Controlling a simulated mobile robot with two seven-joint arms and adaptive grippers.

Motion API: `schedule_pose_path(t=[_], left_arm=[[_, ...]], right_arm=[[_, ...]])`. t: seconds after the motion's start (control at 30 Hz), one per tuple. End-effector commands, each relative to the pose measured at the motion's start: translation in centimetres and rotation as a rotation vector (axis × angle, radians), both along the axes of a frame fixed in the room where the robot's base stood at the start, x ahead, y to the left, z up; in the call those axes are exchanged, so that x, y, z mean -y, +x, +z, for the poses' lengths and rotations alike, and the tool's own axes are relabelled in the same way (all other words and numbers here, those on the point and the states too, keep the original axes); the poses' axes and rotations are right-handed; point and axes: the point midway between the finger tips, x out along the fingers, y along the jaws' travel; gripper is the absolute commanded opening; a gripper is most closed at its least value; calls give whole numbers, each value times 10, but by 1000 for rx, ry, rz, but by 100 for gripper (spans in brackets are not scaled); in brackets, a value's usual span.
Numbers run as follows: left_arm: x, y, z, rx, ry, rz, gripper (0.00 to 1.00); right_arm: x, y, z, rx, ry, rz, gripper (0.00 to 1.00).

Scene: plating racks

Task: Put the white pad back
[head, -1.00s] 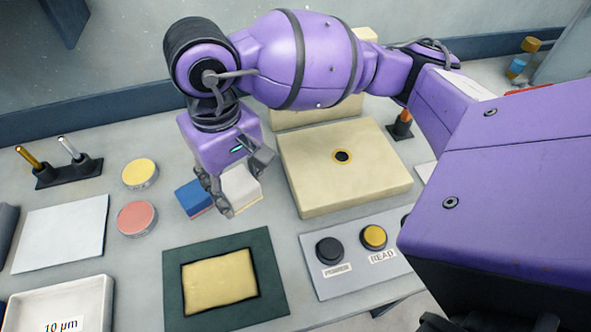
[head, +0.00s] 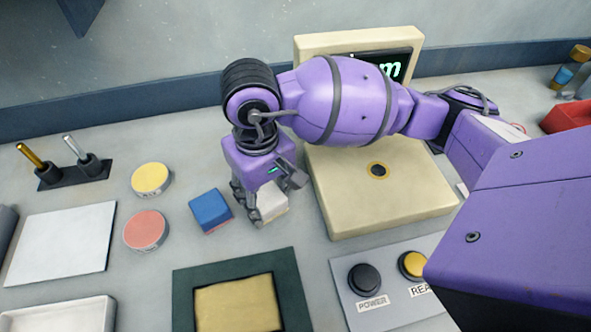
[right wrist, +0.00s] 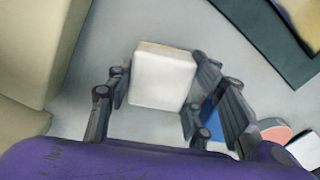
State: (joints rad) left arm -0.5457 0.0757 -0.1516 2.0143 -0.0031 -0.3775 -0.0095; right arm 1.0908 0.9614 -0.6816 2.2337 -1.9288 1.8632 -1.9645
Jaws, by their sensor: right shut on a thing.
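The white pad (head: 273,197) is a small white block with a beige edge layer. It also shows in the right wrist view (right wrist: 163,80). My right gripper (head: 267,208) is shut on it, fingers on opposite sides, pointing down. The fingers hide part of the pad in the head view. I cannot tell whether its underside touches the table. A blue block (head: 210,211) with a red lower layer stands just left of it, apart from it. My left gripper is not in view.
A beige device (head: 400,205) with a round port stands right of the pad. A dark green framed beige pad (head: 238,305) and a button panel (head: 355,310) lie in front. Yellow (head: 151,179) and red (head: 146,229) discs stand at left.

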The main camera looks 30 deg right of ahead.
Motion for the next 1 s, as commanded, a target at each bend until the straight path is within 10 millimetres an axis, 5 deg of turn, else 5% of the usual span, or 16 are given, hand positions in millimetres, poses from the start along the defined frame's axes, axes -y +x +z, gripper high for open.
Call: schedule_pose_path(t=[0.23, 0.27, 0.4, 0.77, 1.0], left_arm=[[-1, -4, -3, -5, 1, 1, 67], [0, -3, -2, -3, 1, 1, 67], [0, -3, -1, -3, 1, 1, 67], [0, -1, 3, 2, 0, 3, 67], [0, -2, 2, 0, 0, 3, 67]], right_arm=[[0, 2, -1, 7, 0, 1, 23], [0, 2, 0, 7, 0, 0, 52], [-1, 2, 1, 8, 0, 0, 67], [-1, 2, 5, 9, 1, 0, 67], [-1, 4, 45, 15, 1, 2, 67]])
